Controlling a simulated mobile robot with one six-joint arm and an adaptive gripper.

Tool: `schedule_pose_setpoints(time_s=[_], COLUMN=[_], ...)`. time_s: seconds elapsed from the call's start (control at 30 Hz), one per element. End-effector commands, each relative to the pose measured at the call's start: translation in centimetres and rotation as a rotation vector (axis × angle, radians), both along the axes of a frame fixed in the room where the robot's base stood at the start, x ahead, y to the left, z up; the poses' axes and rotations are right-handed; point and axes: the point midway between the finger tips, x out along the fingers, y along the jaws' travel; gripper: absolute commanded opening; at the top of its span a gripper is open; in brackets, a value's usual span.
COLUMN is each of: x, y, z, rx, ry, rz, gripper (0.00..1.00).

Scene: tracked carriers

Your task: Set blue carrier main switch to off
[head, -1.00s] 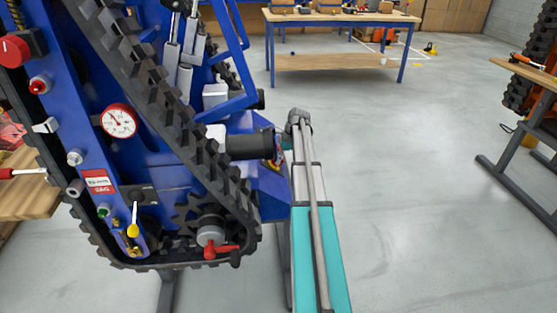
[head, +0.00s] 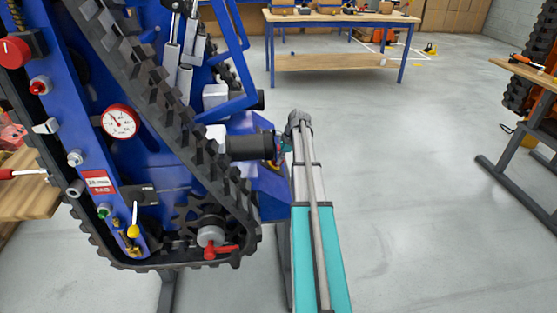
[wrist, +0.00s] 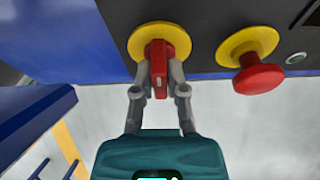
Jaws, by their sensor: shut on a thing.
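The blue carrier (head: 110,70) stands at the left in the head view, a tilted blue frame with black tracks. In the wrist view its main switch (wrist: 157,50) is a red handle on a round yellow plate, mounted on a dark panel. My gripper (wrist: 160,84) is shut on the red handle, one finger on each side. The handle lies along the picture's vertical in the wrist view. Its marks cannot be read. In the head view my gripper is mostly hidden beyond the end of my arm, beside the carrier's far side.
A red mushroom button (wrist: 259,78) on a yellow plate (wrist: 247,42) sits close to the right of the switch. A blue beam (wrist: 38,120) is left of my gripper. A workbench (head: 340,20) stands at the back; the floor between is clear.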

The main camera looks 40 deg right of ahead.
Motion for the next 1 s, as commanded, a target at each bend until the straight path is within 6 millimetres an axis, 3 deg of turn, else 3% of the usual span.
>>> schedule_pose_setpoints(time_s=[0.33, 0.37, 0.53, 1.0], x=[0.26, 0.26, 0.20, 0.09], y=[-0.21, -0.22, -0.16, -0.05], z=[0.00, 0.00, -0.01, 0.00], rx=[-0.008, -0.008, -0.007, -0.005], ry=[-0.012, -0.011, -0.010, -0.008], rz=[0.008, 0.007, 0.008, 0.009], gripper=[0.00, 0.23, 0.51, 0.51])
